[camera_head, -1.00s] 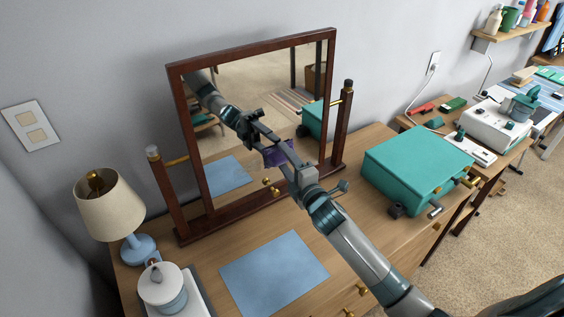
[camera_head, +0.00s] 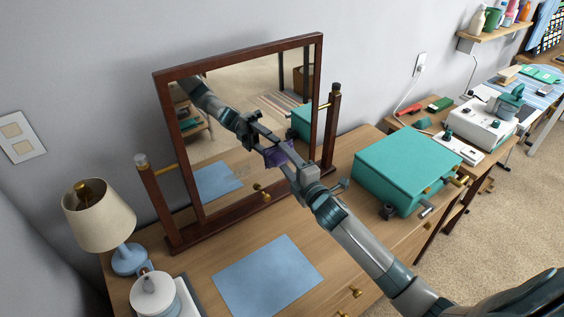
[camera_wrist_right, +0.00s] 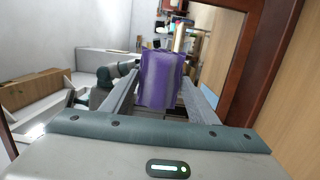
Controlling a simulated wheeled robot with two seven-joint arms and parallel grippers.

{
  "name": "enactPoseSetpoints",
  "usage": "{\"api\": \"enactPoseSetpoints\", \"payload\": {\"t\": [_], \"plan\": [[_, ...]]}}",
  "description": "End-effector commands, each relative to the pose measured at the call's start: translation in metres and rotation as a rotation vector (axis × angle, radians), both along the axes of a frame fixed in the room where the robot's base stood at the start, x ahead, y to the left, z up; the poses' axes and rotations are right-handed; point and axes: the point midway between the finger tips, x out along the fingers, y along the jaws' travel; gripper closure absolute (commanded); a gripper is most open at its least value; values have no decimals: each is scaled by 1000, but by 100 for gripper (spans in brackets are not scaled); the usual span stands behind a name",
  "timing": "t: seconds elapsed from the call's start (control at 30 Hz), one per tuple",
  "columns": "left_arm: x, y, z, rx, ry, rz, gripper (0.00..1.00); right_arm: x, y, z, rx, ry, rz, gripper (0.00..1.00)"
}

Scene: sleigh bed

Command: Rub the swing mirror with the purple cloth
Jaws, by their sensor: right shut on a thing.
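The swing mirror (camera_head: 205,150) stands upright on the dresser in a dark wooden frame between two posts. My right gripper (camera_head: 281,157) is in front of the glass, toward its lower right, shut on the purple cloth (camera_head: 276,153). In the right wrist view the cloth (camera_wrist_right: 160,80) sits between the two fingers (camera_wrist_right: 160,95), with the mirror's frame (camera_wrist_right: 250,50) to the right. The glass reflects my arm and gripper. I cannot tell whether the cloth touches the glass. My left gripper is not in view.
A teal box (camera_head: 405,165) with handles stands right of the mirror. A lamp (camera_head: 100,215) and a white lidded pot (camera_head: 155,293) are at left. A flat blue mat (camera_head: 265,275) lies in front of the mirror. A brass knob or handle (camera_head: 263,194) is low at the mirror.

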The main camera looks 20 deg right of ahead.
Motion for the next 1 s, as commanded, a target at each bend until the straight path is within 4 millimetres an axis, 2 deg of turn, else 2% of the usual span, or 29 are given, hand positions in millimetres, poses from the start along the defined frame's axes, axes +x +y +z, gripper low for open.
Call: {"api": "enactPoseSetpoints", "payload": {"t": [0.67, 1.0], "plan": [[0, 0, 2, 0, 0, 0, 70, 0, 0, 0, 1, 1, 0, 64], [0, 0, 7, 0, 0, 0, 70, -4, 17, 0, 2, 1, 1, 64]]}}
